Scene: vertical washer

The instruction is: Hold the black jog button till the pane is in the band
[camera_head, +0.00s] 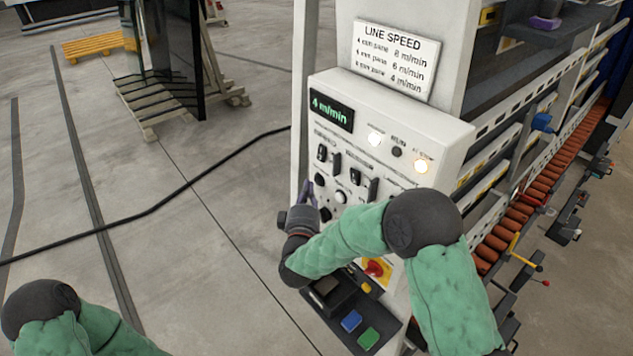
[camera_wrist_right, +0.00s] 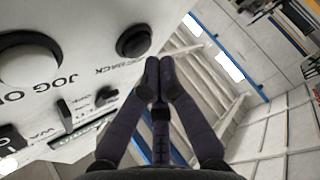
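The white control panel (camera_head: 440,160) stands in front of me in the head view. A black button (camera_wrist_right: 133,41), with lettering that seems to read BACK near it, shows in the right wrist view, beside a larger pale button (camera_wrist_right: 30,60) lettered JOG. My right gripper (camera_head: 307,190) is at the panel's left edge; its dark fingers are together and empty in the wrist view (camera_wrist_right: 158,66). The fingertips appear beside the black button, and I cannot tell whether they touch it. My left arm shows at the bottom left, but its gripper is out of view. I cannot make out a pane on the roller line.
The display (camera_head: 331,110) reads 4 m/min. A LINE SPEED sign (camera_head: 396,60) stands above. A red emergency knob (camera_head: 375,268) is below my right forearm. Orange rollers (camera_head: 520,210) run at right. Dark glass (camera_head: 170,60) stands on a pallet at left.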

